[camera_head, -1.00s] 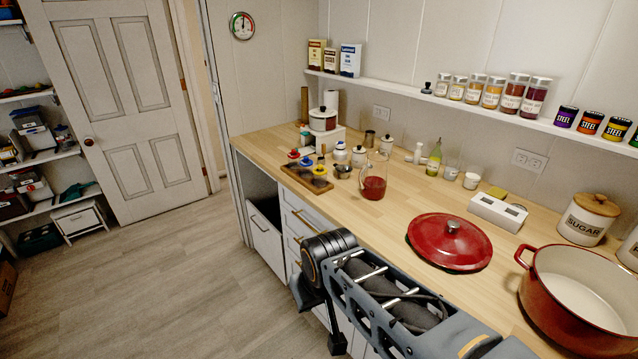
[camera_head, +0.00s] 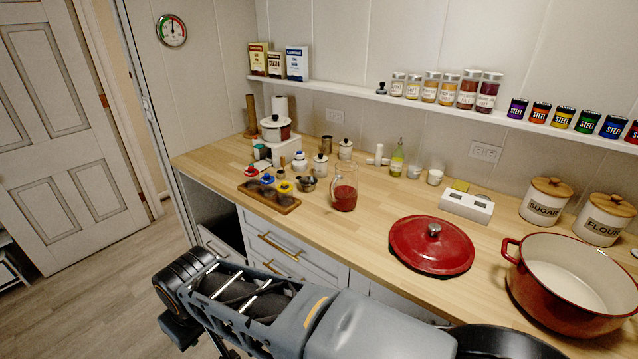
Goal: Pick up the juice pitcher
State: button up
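The juice pitcher (camera_head: 344,196) is a clear glass jug with red juice in its lower part. It stands upright on the wooden counter (camera_head: 385,208), left of the red lid. My arm crosses the bottom of the view, in front of the counter and apart from the pitcher. The end of my gripper cannot be made out, so its fingers are not seen.
A red lid (camera_head: 410,245) and a big red pot (camera_head: 570,275) stand to the right. A wooden tray (camera_head: 285,203) with coloured knobbed pieces and a small metal cup (camera_head: 308,184) are left of the pitcher. Jars and a green bottle (camera_head: 397,160) stand behind. Counter in front of the pitcher is clear.

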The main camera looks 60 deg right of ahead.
aim_at(343, 187)
jog(key=u, duration=0.05)
jog(key=i, duration=1.2)
jog(key=z, duration=2.8)
